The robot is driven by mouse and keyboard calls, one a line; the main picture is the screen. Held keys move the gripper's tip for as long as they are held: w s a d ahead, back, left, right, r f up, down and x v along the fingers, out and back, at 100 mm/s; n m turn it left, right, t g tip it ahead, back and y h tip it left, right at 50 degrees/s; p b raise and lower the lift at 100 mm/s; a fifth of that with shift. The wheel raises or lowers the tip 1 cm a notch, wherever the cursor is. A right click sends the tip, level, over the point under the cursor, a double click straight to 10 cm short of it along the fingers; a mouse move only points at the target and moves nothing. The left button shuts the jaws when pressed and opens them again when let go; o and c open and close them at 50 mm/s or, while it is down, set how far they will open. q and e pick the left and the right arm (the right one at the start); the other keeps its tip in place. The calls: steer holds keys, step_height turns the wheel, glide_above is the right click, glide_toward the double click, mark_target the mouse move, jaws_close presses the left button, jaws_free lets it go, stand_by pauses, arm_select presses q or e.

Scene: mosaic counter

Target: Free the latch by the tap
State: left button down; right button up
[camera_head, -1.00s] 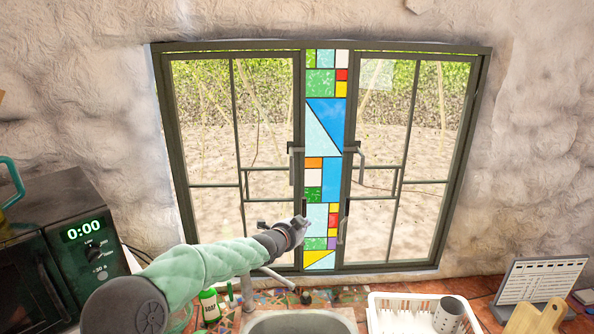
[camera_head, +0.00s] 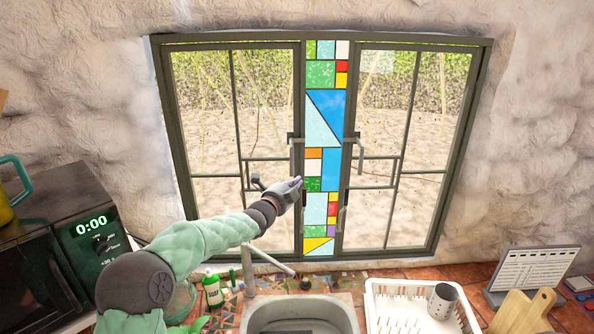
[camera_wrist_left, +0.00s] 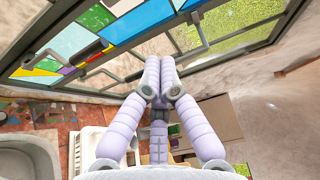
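The window has two dark-framed leaves with a mosaic strip (camera_head: 324,171) between them. The left leaf carries a small dark latch (camera_head: 304,198) low beside the mosaic, on the side of the tap (camera_head: 268,261). My left gripper (camera_head: 298,182) is just above this latch, in front of the frame edge. Its fingertips are together with nothing visible between them, as the wrist view (camera_wrist_left: 160,75) shows. Whether it touches the frame is unclear. The right leaf has a lower lever (camera_head: 341,216) and an upper handle (camera_head: 361,152). My right gripper is out of view.
Below the window are a sink (camera_head: 347,312), a green soap bottle (camera_head: 212,291) and a white dish rack (camera_head: 374,310) with a grey cup (camera_head: 442,300). A microwave (camera_head: 95,245) stands left. A cutting board (camera_head: 522,314) and a calendar-like stand (camera_head: 535,270) stand right.

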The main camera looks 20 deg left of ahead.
arm_select(q)
steer(key=w+a+p, duration=0.2)
steer(key=w+p, duration=0.4)
steer(key=w, duration=0.2)
steer(key=shift+w, duration=0.3)
stand_by(0.3)
